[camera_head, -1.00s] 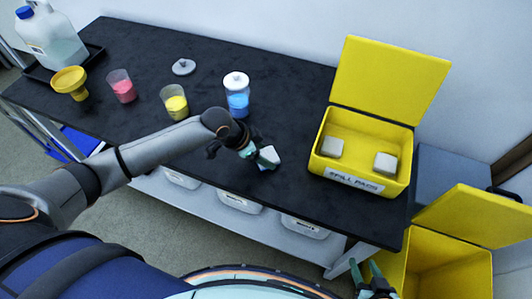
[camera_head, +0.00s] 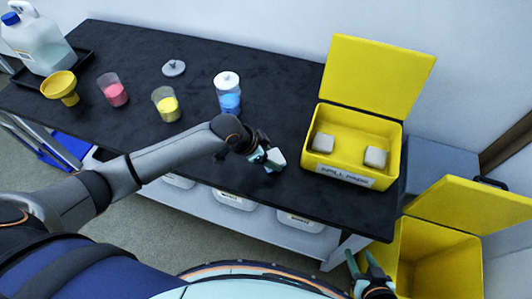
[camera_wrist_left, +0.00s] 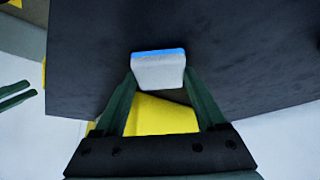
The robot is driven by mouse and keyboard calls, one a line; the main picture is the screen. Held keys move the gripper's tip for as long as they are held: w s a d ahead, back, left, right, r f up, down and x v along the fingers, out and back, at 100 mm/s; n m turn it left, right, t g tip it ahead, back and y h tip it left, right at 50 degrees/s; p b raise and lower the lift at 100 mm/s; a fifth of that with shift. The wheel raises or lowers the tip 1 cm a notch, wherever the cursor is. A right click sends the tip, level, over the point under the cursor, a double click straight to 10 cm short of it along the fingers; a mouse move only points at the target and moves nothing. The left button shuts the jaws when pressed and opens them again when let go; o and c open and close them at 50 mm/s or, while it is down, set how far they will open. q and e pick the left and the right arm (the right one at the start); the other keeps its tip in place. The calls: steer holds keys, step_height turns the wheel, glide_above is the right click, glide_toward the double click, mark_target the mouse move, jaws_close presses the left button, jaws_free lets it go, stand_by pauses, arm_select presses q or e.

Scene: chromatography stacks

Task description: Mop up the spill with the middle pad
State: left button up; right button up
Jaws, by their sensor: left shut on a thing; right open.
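My left gripper (camera_head: 268,155) is shut on a pale grey pad (camera_head: 277,160) near the front edge of the black table, left of the spill pad box. In the left wrist view the pad (camera_wrist_left: 158,72) sits between the fingertips, with a bright blue strip along its far edge. I cannot tell whether it touches the table. Two more pads, a left one (camera_head: 323,143) and a right one (camera_head: 376,157), lie in the open yellow spill pad box (camera_head: 345,172), with a gap between them. My right gripper (camera_head: 364,264) is open and empty beside the table. I see no clear spill on the table.
A lidded beaker of blue liquid (camera_head: 229,95), a yellow beaker (camera_head: 166,105) and a pink beaker (camera_head: 112,91) stand on the table (camera_head: 150,50). A yellow funnel (camera_head: 60,88) and a jug (camera_head: 38,45) are left. An open yellow bin (camera_head: 430,255) stands right, below the table.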

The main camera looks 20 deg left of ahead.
stand_by(0.3)
arm_select(q)
steer(key=shift+s+a+p, duration=0.85)
steer(key=shift+s+a, duration=0.15)
steer(key=shift+w, duration=0.1)
steer(key=shift+w+d+b, duration=0.1)
steer(key=shift+w+b, duration=0.65)
steer(key=shift+w, duration=1.2)
steer(key=shift+s, duration=0.1)
steer(key=shift+s+r+p, duration=0.1)
steer(key=shift+s+p, duration=0.5)
steer(key=shift+p, duration=0.15)
steer(key=shift+s, duration=0.35)
